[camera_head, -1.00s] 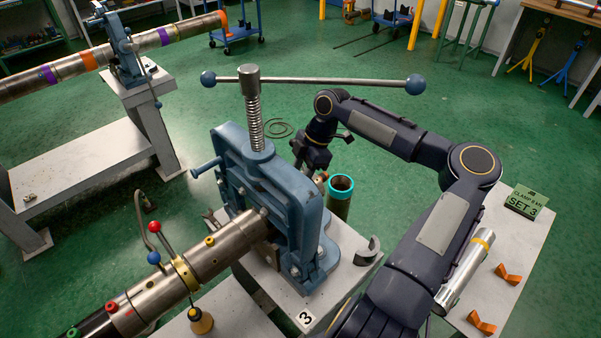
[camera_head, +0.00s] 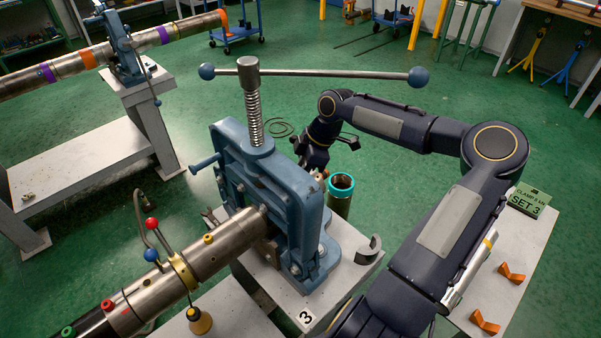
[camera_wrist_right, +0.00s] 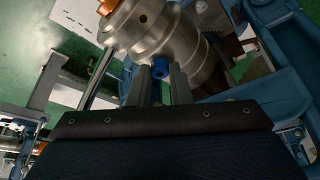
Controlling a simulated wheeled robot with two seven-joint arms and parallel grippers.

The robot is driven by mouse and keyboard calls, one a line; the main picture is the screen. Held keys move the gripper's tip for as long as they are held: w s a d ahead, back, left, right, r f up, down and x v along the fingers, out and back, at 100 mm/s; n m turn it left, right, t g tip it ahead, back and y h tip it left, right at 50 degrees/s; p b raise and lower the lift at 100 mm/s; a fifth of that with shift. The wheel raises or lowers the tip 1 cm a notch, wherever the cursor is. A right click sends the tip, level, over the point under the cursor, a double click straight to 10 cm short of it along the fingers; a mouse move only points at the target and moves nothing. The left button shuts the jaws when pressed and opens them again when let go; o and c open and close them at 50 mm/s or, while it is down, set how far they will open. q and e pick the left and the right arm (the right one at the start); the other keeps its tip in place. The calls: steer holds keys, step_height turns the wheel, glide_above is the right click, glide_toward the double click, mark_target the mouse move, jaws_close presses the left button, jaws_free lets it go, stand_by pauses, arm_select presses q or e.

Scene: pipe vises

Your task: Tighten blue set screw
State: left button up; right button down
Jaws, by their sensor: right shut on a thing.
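The blue set screw (camera_wrist_right: 160,66) shows in the right wrist view, on the underside of the grey metal pipe (camera_wrist_right: 155,30). My right gripper (camera_wrist_right: 161,73) is shut on the screw, with one finger on each side of it. In the head view my right arm reaches behind the blue pipe vise (camera_head: 268,185); the wrist shows beside the vise's far right side, and the fingertips are largely hidden there. The pipe (camera_head: 215,250) enters the vise from the lower left. My left gripper is not in view.
The vise's long handle (camera_head: 320,80) spans above my right arm. A teal-rimmed cylinder (camera_head: 341,190) and a grey curved piece (camera_head: 368,250) stand on the vise's table. Red, blue and yellow fittings sit along the pipe.

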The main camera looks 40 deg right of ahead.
steer(key=shift+s+a+m+t+h, duration=0.1)
steer(key=shift+m+t+h, duration=0.2)
steer(key=shift+m, duration=0.8)
steer(key=shift+s+a+m+t+h, duration=0.1)
steer(key=shift+m+t+h, duration=0.2)
steer(key=shift+m, duration=0.8)
steer(key=c, duration=1.3)
jaws_free()
steer(key=shift+d+r, duration=0.1)
steer(key=shift+r, duration=0.05)
steer(key=shift+s+d+r, duration=0.1)
steer(key=shift+s+r, duration=0.05)
steer(key=shift+r, duration=0.15)
steer(key=shift+v, duration=1.25)
steer(key=s+d, duration=0.2)
steer(key=s, duration=0.1)
steer(key=s+d+p, duration=0.1)
steer(key=s+d, duration=0.1)
steer(key=s, duration=0.1)
steer(key=s+d+p, duration=0.1)
steer(key=s+d, duration=0.1)
steer(key=s, duration=0.1)
steer(key=shift+s+d+f, duration=0.15)
steer(key=shift+s+d, duration=0.1)
steer(key=shift+s, duration=0.05)
